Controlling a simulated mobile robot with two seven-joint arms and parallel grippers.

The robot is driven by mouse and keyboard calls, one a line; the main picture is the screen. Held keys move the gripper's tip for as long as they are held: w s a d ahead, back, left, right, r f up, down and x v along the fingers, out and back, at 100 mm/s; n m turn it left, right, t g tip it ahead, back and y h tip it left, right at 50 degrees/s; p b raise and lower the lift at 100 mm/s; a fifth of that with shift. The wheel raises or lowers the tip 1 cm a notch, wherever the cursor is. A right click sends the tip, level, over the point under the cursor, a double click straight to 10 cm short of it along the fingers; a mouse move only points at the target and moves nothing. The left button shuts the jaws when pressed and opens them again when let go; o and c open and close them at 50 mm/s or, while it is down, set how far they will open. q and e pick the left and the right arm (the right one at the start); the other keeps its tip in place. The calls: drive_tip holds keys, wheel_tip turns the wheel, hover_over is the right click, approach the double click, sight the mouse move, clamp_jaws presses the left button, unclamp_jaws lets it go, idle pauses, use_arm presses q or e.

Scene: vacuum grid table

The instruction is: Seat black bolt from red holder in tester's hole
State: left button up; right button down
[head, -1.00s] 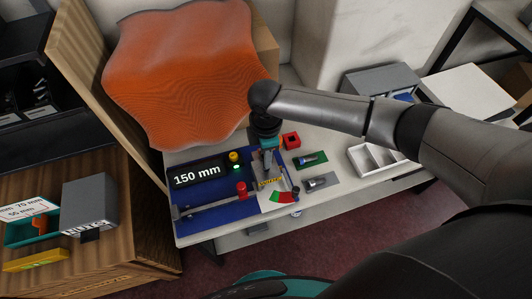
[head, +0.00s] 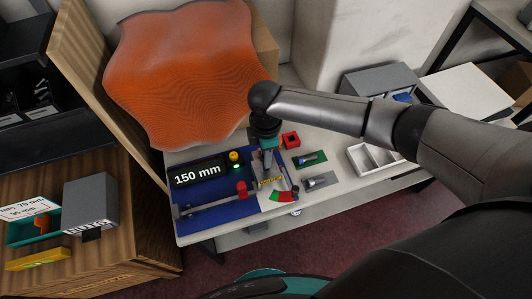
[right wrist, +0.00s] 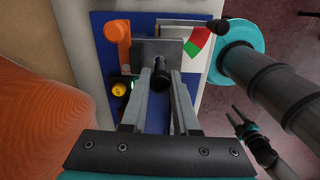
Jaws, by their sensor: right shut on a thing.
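My right gripper (head: 267,166) points down over the right part of the blue tester (head: 215,220) in the head view. In the right wrist view its fingers (right wrist: 161,75) are shut on the black bolt (right wrist: 160,84), whose dark round head shows between them. A grey block (right wrist: 150,50) of the tester lies just beyond the fingertips. The bolt's lower end and the hole are hidden, so I cannot tell whether the bolt touches the block. The red holder (head: 291,140) stands behind and right of the gripper. A dark two-pronged tool, perhaps my left gripper, shows small at right in the wrist view (right wrist: 240,117).
Green (head: 311,160) and grey (head: 321,182) mats with parts and a white divided tray (head: 375,158) lie to the right.

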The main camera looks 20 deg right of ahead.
drive_tip(key=shift+p, duration=0.35)
drive_tip(key=shift+f+b, duration=1.5)
drive_tip(key=shift+f, duration=0.65)
drive_tip(key=shift+r, duration=0.15)
drive_tip(key=shift+r+p, duration=1.8)
drive_tip(key=shift+p, duration=0.45)
drive_tip(key=shift+p, duration=0.7)
idle(0.4)
drive_tip(key=shift+f+b, duration=1.4)
drive_tip(key=shift+f, duration=0.5)
